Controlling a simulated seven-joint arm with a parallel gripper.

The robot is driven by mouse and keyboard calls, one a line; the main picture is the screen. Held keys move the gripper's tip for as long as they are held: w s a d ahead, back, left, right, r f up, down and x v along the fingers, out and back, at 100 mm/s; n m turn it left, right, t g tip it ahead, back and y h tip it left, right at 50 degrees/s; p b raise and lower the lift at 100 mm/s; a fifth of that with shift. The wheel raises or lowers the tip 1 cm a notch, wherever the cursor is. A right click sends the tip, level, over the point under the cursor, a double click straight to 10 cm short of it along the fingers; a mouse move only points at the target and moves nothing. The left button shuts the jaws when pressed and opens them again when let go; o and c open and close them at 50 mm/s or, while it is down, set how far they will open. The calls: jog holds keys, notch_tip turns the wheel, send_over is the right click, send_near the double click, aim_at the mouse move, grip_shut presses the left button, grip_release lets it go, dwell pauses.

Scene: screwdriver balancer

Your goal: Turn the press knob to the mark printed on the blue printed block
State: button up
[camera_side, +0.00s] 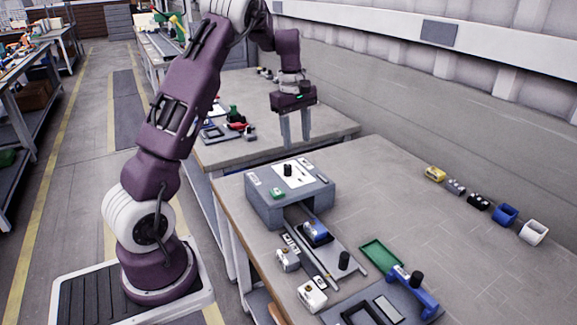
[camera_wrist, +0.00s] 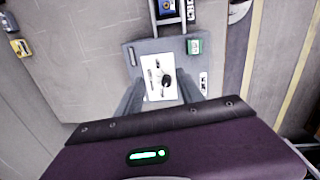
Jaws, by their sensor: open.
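The press is a grey housing (camera_side: 262,205) on the near table. A white dial plate (camera_side: 301,174) lies on its top, with a small black knob (camera_side: 288,170) standing on it. The knob (camera_wrist: 167,82) also shows on the white plate in the wrist view. The blue printed block (camera_side: 316,231) sits at the front opening of the press; its printed mark is too small to read. My gripper (camera_side: 295,142) is open and empty, pointing down above the press top. In the wrist view its fingers (camera_wrist: 158,90) stand on either side of the plate, apart from the knob.
A small green part (camera_side: 277,193) sits on the press top. In front are white-grey blocks (camera_side: 312,295), a black post (camera_side: 344,262), a green tray (camera_side: 381,254) and a blue fixture (camera_side: 424,297). Several small blocks, including a yellow one (camera_side: 434,174), line the right.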

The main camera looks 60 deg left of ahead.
jog(key=n+g, duration=0.1)
jog(key=n, duration=0.1)
send_over(288, 166)
notch_tip(288, 166, down, 5)
jog(key=shift+w+d, duration=0.1)
jog(key=shift+d, duration=0.05)
notch_tip(288, 166, down, 8)
jog(key=shift+r, duration=0.25)
jog(key=shift+c, duration=0.3)
grip_shut()
